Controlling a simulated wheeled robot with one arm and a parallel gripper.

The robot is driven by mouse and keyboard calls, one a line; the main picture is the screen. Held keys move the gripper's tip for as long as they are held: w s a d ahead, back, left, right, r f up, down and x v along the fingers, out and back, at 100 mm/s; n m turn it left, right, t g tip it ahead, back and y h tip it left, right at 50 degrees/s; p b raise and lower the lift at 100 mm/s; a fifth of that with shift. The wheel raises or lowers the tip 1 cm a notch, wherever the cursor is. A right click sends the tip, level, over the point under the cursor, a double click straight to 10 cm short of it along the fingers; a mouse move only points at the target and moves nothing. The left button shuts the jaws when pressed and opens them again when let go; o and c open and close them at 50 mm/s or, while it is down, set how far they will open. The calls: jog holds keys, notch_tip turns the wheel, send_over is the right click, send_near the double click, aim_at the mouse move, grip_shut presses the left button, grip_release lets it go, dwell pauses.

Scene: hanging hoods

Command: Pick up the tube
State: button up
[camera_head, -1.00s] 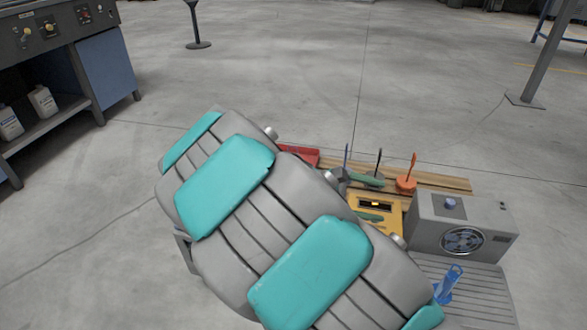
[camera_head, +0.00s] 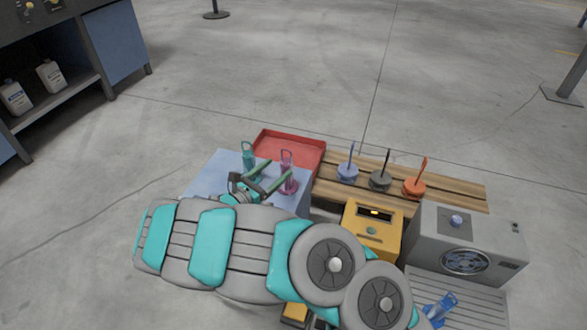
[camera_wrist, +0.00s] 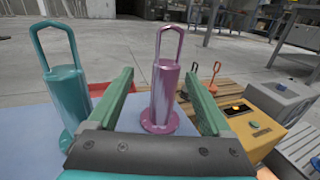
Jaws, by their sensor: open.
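A pink-purple tube (camera_wrist: 165,92) with a loop handle and round base stands upright on a pale blue surface (camera_head: 206,172). In the wrist view it appears between the two green fingers of my open gripper (camera_wrist: 160,77); I cannot tell whether either touches it. The head view also shows this tube (camera_head: 288,183) beside the fingertips of my gripper (camera_head: 279,168). A teal tube (camera_wrist: 66,92) of the same shape stands to its left, outside the fingers. It also shows in the head view (camera_head: 248,157).
A red tray (camera_head: 296,146) lies behind. A wooden rack (camera_head: 455,196) holds blue, grey and orange handled pieces. A yellow device (camera_head: 373,232), a grey fan box (camera_head: 480,236) and a blue handled item (camera_head: 440,306) are at right. A workbench (camera_head: 122,45) stands far left.

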aim_at(291, 163)
jog(key=x, duration=0.6)
jog(key=shift+s+d+f, duration=0.3)
jog(key=shift+d+f, duration=0.05)
jog(key=shift+d, duration=0.1)
jog(key=shift+w+d, duration=0.3)
jog(key=shift+w, duration=0.1)
jog(key=shift+c, duration=0.2)
grip_shut()
